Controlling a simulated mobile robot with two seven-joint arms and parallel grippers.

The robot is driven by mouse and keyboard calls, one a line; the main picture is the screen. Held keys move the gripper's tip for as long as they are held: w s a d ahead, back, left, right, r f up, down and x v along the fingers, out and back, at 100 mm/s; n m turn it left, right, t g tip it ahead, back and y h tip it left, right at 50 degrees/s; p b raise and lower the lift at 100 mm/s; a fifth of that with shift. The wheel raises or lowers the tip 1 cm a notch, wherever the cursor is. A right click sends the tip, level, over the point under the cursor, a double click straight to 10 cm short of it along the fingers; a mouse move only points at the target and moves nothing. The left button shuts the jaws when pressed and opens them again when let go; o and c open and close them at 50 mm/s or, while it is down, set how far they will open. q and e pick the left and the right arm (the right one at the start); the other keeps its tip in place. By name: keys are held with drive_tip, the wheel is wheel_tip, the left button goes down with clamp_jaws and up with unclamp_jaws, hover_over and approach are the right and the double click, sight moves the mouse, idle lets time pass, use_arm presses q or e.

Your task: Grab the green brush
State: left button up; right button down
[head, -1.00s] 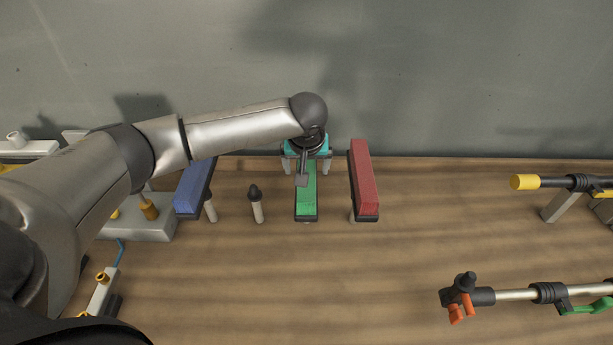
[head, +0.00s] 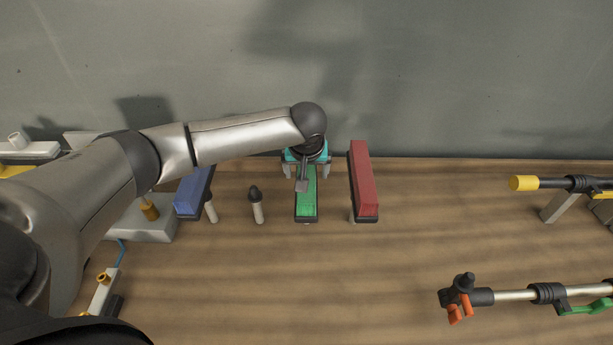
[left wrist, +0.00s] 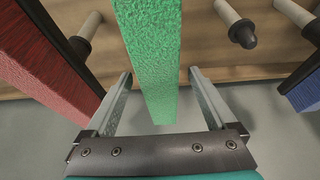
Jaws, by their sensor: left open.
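The green brush (head: 306,202) is a long block with a dark base, between the blue and red brushes in the head view. It also shows in the left wrist view (left wrist: 152,60), running down between the two fingers. My left gripper (head: 307,172) is above the far end of the green brush. In the left wrist view the left gripper (left wrist: 160,78) is open, with one finger on each side of the brush and a visible gap on both sides. The wrist hides the brush's far end in the head view. My right gripper is not in view.
A red brush (head: 364,182) stands close to the right, and a blue brush (head: 190,190) further left. A dark-tipped peg (head: 256,204) stands between blue and green. Hose wands (head: 520,294) lie at right. A grey wall (head: 450,80) rises behind.

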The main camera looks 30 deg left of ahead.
use_arm(q)
clamp_jaws()
idle(0.8)
